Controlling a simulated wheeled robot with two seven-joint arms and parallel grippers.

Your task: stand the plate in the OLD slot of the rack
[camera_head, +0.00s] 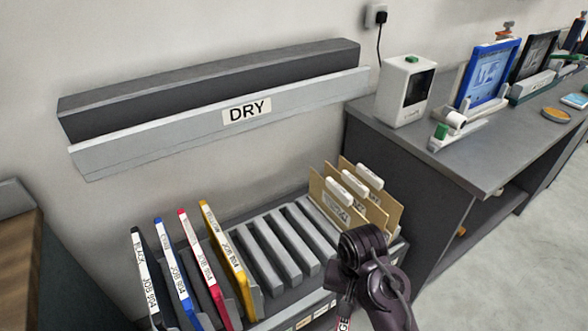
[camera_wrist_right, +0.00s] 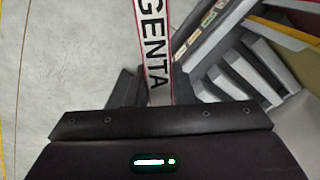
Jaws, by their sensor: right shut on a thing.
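My right gripper (camera_head: 350,288) is shut on a plate with a red edge and a white label (camera_head: 345,318), at the front of the rack. In the right wrist view the plate's label (camera_wrist_right: 154,45) reads "GENTA", its start cut off; the fingers (camera_wrist_right: 158,98) close around its near end. The grey rack (camera_head: 262,262) holds upright plates with black (camera_head: 145,275), blue (camera_head: 177,272), red (camera_head: 205,268) and yellow (camera_head: 229,262) edges at its left. Its middle slots look empty. Small front labels (camera_head: 305,321) are too small to read. My left gripper is out of view.
Tan dividers (camera_head: 335,207) with white tabs stand at the rack's right end. A grey wall ledge marked "DRY" (camera_head: 247,110) hangs behind. A dark bench (camera_head: 420,150) with a white device (camera_head: 405,92) is at right. Floor at lower right is clear.

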